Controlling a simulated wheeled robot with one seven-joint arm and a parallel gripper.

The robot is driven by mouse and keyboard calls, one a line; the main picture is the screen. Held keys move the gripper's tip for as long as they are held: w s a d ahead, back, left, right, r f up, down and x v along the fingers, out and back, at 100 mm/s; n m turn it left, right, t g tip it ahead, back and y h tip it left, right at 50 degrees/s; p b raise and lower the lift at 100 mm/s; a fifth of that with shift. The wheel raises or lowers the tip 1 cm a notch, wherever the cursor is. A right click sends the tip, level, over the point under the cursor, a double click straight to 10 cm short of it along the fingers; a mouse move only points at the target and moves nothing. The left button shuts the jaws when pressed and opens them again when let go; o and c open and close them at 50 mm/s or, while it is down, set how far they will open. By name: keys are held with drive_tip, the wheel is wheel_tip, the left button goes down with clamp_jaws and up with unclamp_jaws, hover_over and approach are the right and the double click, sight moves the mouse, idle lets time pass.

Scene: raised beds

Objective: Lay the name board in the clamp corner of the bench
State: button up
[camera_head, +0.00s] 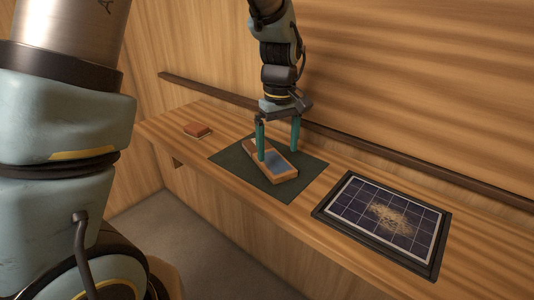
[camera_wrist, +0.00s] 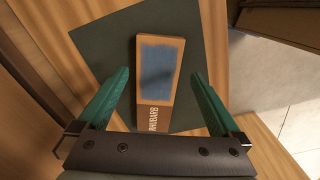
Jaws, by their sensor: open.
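The name board (camera_head: 284,167) is a wooden block with a blue-grey panel, lying flat on a dark green mat (camera_head: 237,160) on the bench. In the wrist view the name board (camera_wrist: 158,72) shows the word RHUBARB at its near end. My gripper (camera_head: 278,152) has green fingers and is open above the mat. In the wrist view its fingers (camera_wrist: 160,100) stand apart on either side of the board, with a gap on both sides. I cannot make out a clamp corner for certain.
A dark-framed panel (camera_head: 321,210) with a white grid and a sandy patch lies on the bench at right. A small reddish-brown block (camera_head: 198,130) lies at left. A dark rail (camera_head: 360,143) runs along the wall behind. Bare bench (camera_head: 222,122) shows between block and mat.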

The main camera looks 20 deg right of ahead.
sight(278, 166)
drive_tip(key=shift+d+f+p, duration=0.1)
drive_tip(key=shift+f+p, duration=0.8)
drive_tip(key=shift+f, duration=1.6)
drive_tip(key=shift+r, duration=0.1)
drive_tip(key=c, duration=1.4)
